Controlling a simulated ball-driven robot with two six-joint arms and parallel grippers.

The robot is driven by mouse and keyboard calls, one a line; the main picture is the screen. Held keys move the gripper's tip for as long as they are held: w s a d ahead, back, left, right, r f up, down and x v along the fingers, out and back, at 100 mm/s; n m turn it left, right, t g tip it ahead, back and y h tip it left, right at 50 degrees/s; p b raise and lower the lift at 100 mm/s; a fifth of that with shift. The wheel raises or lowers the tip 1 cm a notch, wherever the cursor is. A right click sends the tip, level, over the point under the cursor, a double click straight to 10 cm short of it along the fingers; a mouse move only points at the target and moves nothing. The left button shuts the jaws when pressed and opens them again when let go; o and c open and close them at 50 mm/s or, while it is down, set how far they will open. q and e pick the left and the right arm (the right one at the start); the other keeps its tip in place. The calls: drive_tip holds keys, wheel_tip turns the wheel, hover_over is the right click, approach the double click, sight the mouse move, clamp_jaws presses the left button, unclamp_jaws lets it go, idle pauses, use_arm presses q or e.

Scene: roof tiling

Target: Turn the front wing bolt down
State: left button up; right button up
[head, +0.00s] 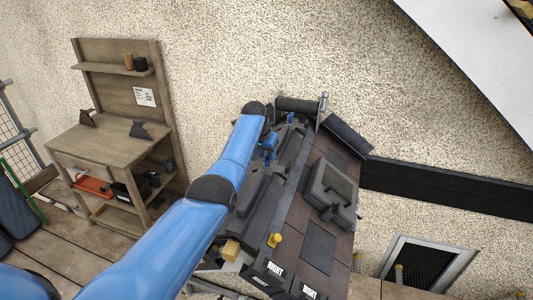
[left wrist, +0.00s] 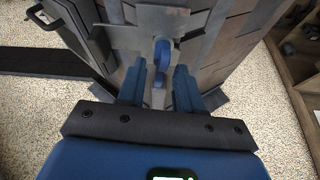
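In the left wrist view a blue wing bolt (left wrist: 162,53) stands on a grey metal plate, just beyond and between the fingertips of my left gripper (left wrist: 158,80). The two blue fingers are apart, with a visible gap on each side of the bolt. In the head view my left gripper (head: 268,146) is over the upper left part of the dark roof-tile rig, partly hidden by my arm. A small blue piece (head: 290,118), perhaps a wing bolt, shows just beyond it. My right gripper is in neither view.
A grey block with a raised frame (head: 333,188) sits on the brown tiles (head: 318,248). A yellow knob (head: 275,240) and a yellow block (head: 231,249) are at the rig's near end. A wooden workbench (head: 110,143) stands at left. A dark beam (head: 440,186) runs right.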

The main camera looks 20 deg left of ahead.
use_arm(q)
clamp_jaws()
drive_tip(key=shift+f, duration=0.1)
drive_tip(key=m+b, duration=0.2)
drive_tip(key=shift+a+f+h+b, duration=0.15)
drive_tip(key=shift+f+h+b, duration=0.05)
drive_tip(key=shift+h+b, duration=0.2)
drive_tip(key=shift+r+m+g+b, duration=0.15)
drive_tip(key=shift+m+g+b, duration=0.15)
drive_tip(key=shift+m+b, duration=0.2)
unclamp_jaws()
drive_tip(key=shift+r, duration=0.1)
